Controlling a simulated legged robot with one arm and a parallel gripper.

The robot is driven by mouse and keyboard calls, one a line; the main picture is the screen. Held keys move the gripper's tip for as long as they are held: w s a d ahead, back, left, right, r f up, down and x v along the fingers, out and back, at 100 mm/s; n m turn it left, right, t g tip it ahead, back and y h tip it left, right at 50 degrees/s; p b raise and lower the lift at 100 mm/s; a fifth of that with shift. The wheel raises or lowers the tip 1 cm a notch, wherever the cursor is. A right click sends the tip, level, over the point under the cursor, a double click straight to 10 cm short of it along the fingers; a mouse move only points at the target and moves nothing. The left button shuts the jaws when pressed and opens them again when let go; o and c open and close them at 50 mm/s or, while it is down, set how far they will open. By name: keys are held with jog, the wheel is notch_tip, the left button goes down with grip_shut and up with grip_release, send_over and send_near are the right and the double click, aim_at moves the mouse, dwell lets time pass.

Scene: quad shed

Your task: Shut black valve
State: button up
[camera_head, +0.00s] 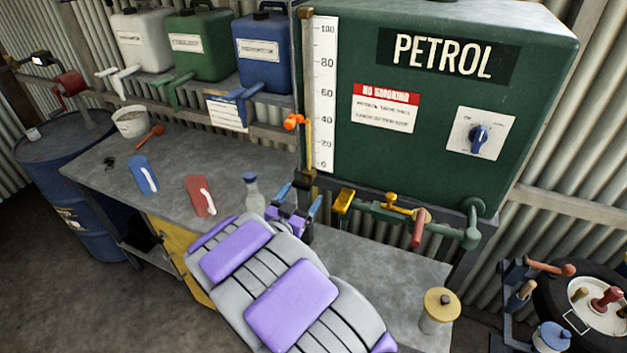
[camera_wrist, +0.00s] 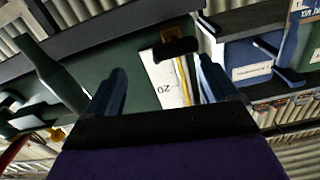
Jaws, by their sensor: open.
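A black valve handle (camera_wrist: 177,48) shows in the wrist view as a short dark bar across the brass fitting (camera_wrist: 175,33) at the foot of the level gauge. It lies ahead of and between my fingertips, seemingly apart from both. The gauge scale (camera_head: 323,95) is fixed to the green petrol tank (camera_head: 440,130).
Right of my gripper, a pipe with a yellow lever (camera_head: 342,203) and a red handle (camera_head: 418,228) runs under the tank. A glass bottle (camera_head: 253,192) stands close on the left. Blue (camera_head: 143,175) and red (camera_head: 200,196) items lie on the bench (camera_head: 100,185).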

aim_at(294, 185)
jog(key=w, duration=0.1)
jog(key=w+a, duration=0.1)
jog(key=w, duration=0.1)
jog(key=w+a, duration=0.1)
jog(key=w, duration=0.1)
jog(key=shift+a+f, duration=0.25)
jog(key=shift+w+d+r, duration=0.2)
jog(key=shift+d+r, duration=0.05)
jog(key=shift+d, duration=0.2)
jog(key=shift+w+d+r, duration=0.2)
jog(key=shift+d+r, duration=0.05)
jog(key=shift+d, duration=0.2)
jog(key=shift+w+d+f, duration=0.3)
jog(key=shift+w+d, duration=0.3)
jog(key=shift+w, duration=0.05)
jog(key=shift+w+d+f, duration=0.25)
jog(key=shift+w+d, duration=0.35)
jog(key=shift+d+r, duration=0.1)
jog(key=shift+d, duration=0.05)
jog(key=shift+s+a+r, duration=0.1)
jog(key=shift+s+a, duration=0.2)
jog(key=shift+a, duration=0.95)
jog(key=shift+c, duration=1.2)
jog(key=shift+a, duration=0.1)
jog(key=shift+c, duration=0.8)
jog(key=shift+d, duration=0.7)
jog(key=c, duration=0.5)
jog(key=shift+a, duration=0.2)
jog(key=shift+c, duration=0.3)
